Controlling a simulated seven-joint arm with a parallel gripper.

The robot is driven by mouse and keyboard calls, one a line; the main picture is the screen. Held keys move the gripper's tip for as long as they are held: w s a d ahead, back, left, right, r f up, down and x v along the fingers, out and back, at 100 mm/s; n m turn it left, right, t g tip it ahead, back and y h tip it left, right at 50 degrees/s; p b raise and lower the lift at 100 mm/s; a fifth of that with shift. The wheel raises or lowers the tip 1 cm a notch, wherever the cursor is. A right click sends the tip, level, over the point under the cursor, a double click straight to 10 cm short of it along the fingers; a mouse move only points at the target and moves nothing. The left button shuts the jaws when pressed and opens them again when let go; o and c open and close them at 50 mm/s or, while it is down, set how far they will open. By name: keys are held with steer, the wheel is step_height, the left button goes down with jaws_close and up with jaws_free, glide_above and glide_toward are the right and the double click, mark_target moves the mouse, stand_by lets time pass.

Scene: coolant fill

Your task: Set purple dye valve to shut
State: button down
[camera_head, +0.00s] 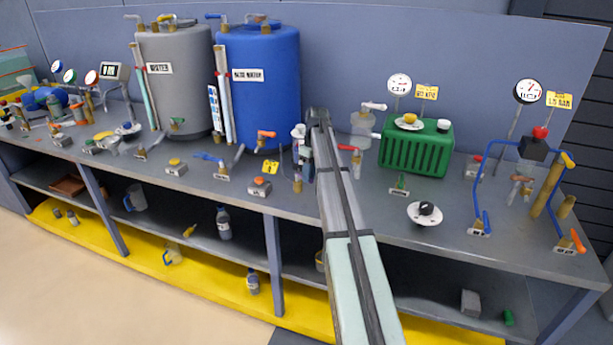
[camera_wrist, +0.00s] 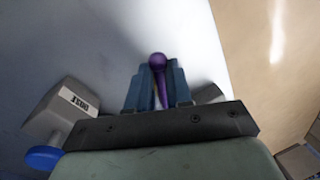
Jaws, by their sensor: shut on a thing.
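The purple dye valve's handle (camera_wrist: 158,62) shows in the wrist view as a purple lever with a round knob. It stands between the two blue fingers of my gripper (camera_wrist: 157,78), which is shut on it. In the head view, my gripper (camera_head: 318,120) is over the middle of the bench, and my arm hides the valve there. The valve's body and its position marks are hidden, so I cannot tell its setting.
A grey labelled box (camera_wrist: 62,108) with a blue knob (camera_wrist: 43,157) is left of my gripper in the wrist view. On the bench (camera_head: 375,205), a blue tank (camera_head: 262,95) stands left of my arm. A green ribbed tank (camera_head: 415,150) and a red-handled valve (camera_head: 350,149) stand right.

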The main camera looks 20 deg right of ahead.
steer(key=shift+w+d+n+g, duration=0.15)
steer(key=shift+w+d+n, duration=0.2)
steer(key=shift+n, duration=0.65)
steer(key=shift+w+d+n+g, duration=0.15)
steer(key=shift+w+d+n, duration=0.2)
steer(key=shift+n, duration=0.65)
steer(key=c, duration=1)
jaws_free()
steer(key=shift+c, duration=0.2)
steer(key=shift+s, duration=0.1)
steer(key=v, duration=1.3)
steer(key=shift+a+r, duration=0.2)
steer(key=shift+r, duration=0.2)
